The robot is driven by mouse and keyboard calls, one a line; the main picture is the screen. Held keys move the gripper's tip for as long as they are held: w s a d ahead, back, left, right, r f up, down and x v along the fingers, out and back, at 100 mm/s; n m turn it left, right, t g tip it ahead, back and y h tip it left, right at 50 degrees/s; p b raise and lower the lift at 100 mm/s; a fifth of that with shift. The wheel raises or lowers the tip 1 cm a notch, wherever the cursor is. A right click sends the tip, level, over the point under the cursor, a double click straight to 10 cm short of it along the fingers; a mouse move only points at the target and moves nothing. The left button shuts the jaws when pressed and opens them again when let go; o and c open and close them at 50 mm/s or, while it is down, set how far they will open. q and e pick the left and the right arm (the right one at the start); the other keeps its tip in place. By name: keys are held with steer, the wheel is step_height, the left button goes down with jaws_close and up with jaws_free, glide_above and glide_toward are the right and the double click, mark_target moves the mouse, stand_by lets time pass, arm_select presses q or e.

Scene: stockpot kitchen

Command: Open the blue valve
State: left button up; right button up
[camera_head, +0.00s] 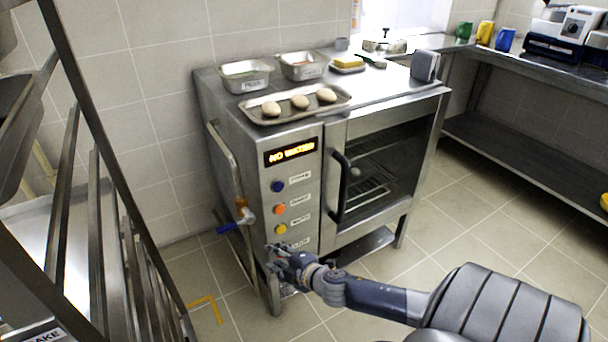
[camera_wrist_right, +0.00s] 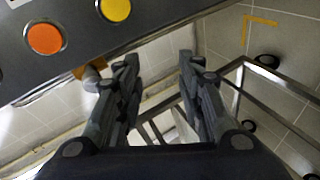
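The blue valve (camera_head: 229,228) is a small blue lever at the lower left side of the steel oven (camera_head: 292,170). It sits on a pipe (camera_head: 226,160) with a brass-coloured fitting (camera_head: 243,207). My right gripper (camera_head: 274,260) is low at the oven's front left corner, right of and below the lever, apart from it. In the right wrist view, my right gripper (camera_wrist_right: 158,68) is open with nothing between its fingers. The pipe fitting (camera_wrist_right: 93,76) shows there beside the left finger; the blue lever cannot be made out. My left gripper is not in view.
The oven front has a lit display (camera_head: 291,151), blue, orange and yellow buttons, and a door handle (camera_head: 341,188) close to my right arm. A metal rack (camera_head: 95,210) stands at the left. A tray of buns (camera_head: 298,102) lies on the oven top. Floor shows between rack and oven.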

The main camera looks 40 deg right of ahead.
steer(key=s+d+f+m+g+h+p, duration=0.1)
steer(key=s+f+m+g+p, duration=0.2)
steer(key=s+f, duration=0.6)
step_height(320, 180, down, 2)
steer(key=shift+d+f+m+g+p, duration=0.15)
steer(key=shift+d+m+g+p, duration=0.25)
steer(key=shift+m+p, duration=0.4)
steer(key=shift+h, duration=0.3)
